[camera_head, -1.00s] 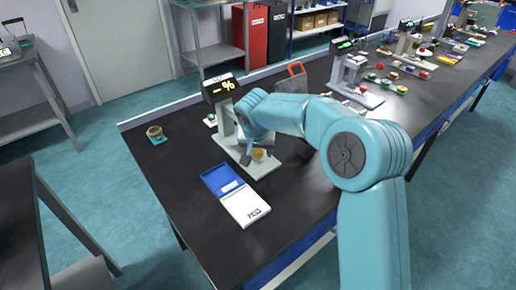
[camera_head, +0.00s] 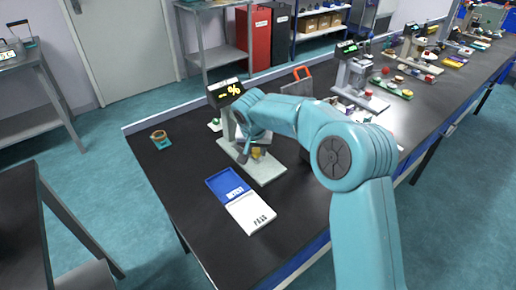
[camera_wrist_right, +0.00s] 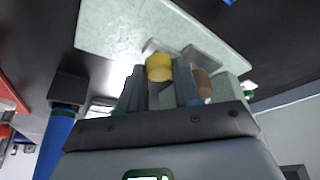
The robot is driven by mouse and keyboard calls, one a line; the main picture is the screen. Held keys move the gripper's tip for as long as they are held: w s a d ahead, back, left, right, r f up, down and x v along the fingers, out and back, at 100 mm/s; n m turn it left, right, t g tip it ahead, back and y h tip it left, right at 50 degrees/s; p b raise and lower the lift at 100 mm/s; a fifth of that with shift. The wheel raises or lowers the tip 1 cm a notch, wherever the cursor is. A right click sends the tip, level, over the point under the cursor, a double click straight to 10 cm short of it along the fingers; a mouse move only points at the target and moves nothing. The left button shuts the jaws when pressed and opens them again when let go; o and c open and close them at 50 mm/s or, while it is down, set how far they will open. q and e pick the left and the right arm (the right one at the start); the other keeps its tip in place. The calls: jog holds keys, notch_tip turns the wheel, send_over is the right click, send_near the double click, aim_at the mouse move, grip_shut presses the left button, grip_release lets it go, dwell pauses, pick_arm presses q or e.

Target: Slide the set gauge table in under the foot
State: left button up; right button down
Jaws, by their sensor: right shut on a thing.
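The rheometer stand with a lit "%" display (camera_head: 229,92) is on the black bench, on a pale green base plate (camera_head: 262,172). My right gripper (camera_head: 249,154) is low over that plate, in front of the column, partly hidden by my arm. In the wrist view my right gripper (camera_wrist_right: 161,84) is closed around a small piece with a yellow round top (camera_wrist_right: 159,67), seemingly the gauge table; the yellow also shows in the head view (camera_head: 256,153). A brown round part (camera_wrist_right: 203,82) is right beside the fingers. The foot is not clearly distinguishable. My left gripper is not in view.
A blue and white PASS tray (camera_head: 250,213) lies in front of the stand. A small orange-brown cup on a teal base (camera_head: 160,138) is at the far left corner. Another stand (camera_head: 354,75) and several parts lie further right. The near left bench top is clear.

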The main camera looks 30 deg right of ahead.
jog(key=shift+w+r, duration=0.2)
jog(key=shift+r, duration=0.05)
jog(key=c, duration=1.1)
grip_release()
jog(key=shift+a, duration=0.1)
jog(key=o, duration=0.3)
jog(key=shift+w+f, duration=0.15)
jog(key=shift+s, duration=0.25)
jog(key=shift+s+r, duration=0.1)
jog(key=shift+r, duration=0.2)
jog(key=v, duration=1.5)
jog(key=shift+a+r, duration=0.2)
jog(key=shift+r, duration=0.1)
